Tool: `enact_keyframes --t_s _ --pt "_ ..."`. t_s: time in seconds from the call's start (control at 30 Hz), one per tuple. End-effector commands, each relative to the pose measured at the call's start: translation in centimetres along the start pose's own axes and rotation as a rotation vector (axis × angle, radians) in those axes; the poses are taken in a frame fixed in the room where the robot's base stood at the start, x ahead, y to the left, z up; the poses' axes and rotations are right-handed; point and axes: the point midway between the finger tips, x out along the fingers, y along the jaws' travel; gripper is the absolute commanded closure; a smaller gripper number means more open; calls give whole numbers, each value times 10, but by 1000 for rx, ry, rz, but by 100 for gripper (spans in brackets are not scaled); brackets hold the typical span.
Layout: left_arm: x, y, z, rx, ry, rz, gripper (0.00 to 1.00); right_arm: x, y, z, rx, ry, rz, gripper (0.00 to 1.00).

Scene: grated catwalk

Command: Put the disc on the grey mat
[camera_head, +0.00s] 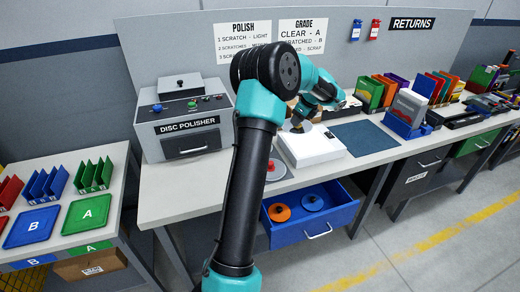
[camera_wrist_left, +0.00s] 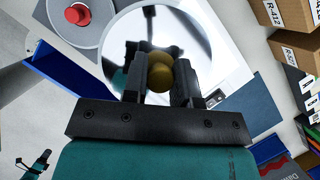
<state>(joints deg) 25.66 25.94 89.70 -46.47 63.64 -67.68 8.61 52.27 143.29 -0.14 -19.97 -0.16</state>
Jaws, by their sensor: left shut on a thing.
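My left gripper (camera_head: 297,124) is over the white box (camera_head: 314,148) on the bench. In the left wrist view the left gripper (camera_wrist_left: 160,82) is shut on the brass-coloured knob of a shiny, mirror-like disc (camera_wrist_left: 185,27). The disc is over the white box; whether it touches the box I cannot tell. The dark blue-grey mat (camera_head: 364,138) lies flat and bare just right of the box, and shows at the right in the left wrist view (camera_wrist_left: 258,106). What may be my right gripper (camera_wrist_left: 20,163) is small at the lower left there, its jaws unclear.
A grey disc with a red knob (camera_head: 271,166) lies left of the box. An open blue drawer (camera_head: 318,230) below holds an orange and a blue piece. The disc polisher (camera_head: 187,125) stands left; a blue rack (camera_head: 408,116) stands right of the mat.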

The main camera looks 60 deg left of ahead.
Motion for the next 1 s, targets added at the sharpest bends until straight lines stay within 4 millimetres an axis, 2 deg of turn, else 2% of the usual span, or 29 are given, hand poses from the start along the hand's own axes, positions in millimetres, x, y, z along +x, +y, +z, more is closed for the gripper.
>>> enact_keyframes --t_s 0.03,0.2,0.43,0.7,1.0 --pt "0 -9 17 12 -1 -10 98 0 0 0 0 0 0 57" --pt "-2 -31 70 93 -1 -44 98 0 0 0 0 0 0 57" --pt "-6 -49 142 214 -1 -95 98 0 0 0 0 0 0 57" --pt "-13 -50 221 362 -1 -155 98 0 0 0 0 0 0 57" --pt "-20 -38 287 509 -2 -215 98 0 0 0 0 0 0 57"
